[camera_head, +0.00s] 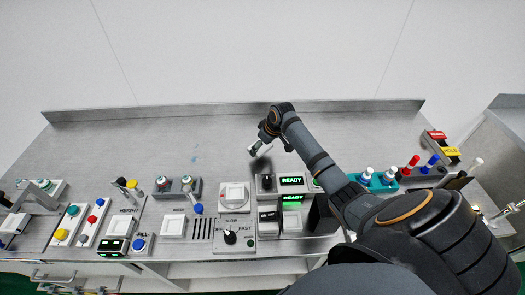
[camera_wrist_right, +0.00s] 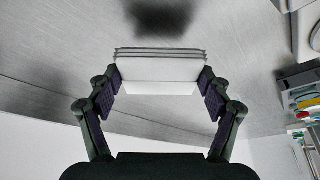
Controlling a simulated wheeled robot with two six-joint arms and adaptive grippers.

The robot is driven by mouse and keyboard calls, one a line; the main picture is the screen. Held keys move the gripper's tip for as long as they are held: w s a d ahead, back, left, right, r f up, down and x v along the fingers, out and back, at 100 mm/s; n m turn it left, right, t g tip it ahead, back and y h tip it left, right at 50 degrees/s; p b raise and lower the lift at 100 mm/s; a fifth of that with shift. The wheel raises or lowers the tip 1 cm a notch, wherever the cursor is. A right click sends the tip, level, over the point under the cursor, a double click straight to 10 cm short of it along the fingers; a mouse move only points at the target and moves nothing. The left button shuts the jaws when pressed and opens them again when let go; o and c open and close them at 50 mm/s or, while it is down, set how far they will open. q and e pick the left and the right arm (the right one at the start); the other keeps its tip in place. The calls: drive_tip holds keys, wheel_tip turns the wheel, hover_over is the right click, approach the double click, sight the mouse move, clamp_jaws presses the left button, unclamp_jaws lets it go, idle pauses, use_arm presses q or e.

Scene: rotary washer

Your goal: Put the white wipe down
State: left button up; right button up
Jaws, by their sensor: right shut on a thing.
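The white wipe (camera_wrist_right: 160,72) is a white block with thin grey layers along one edge in the right wrist view. My right gripper (camera_wrist_right: 160,88) is shut on it, with one dark finger pad against each side. In the head view the right gripper (camera_head: 259,146) is over the middle back of the grey metal bench (camera_head: 120,130). A dark shadow lies on the bench below, and the wipe appears to be above the surface. My left gripper is not in view.
A white square device (camera_head: 234,196) and a box with a green READY display (camera_head: 292,181) stand in front of the gripper. Button panels (camera_head: 88,222) line the front left. The back left of the bench is clear.

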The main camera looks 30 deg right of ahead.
sight(263, 152)
drive_tip(key=shift+d+f+p, duration=0.15)
drive_tip(key=shift+f+p, duration=0.2)
drive_tip(key=shift+f, duration=0.6)
drive_tip(key=shift+d+f+p, duration=0.1)
drive_tip(key=shift+f+p, duration=0.2)
drive_tip(key=shift+f, duration=0.6)
drive_tip(key=o, duration=1.1)
drive_tip(key=shift+f, duration=0.1)
drive_tip(key=shift+o, duration=0.2)
drive_tip(key=v, duration=1.2)
drive_tip(key=shift+b, duration=0.4)
drive_tip(key=shift+a, duration=0.1)
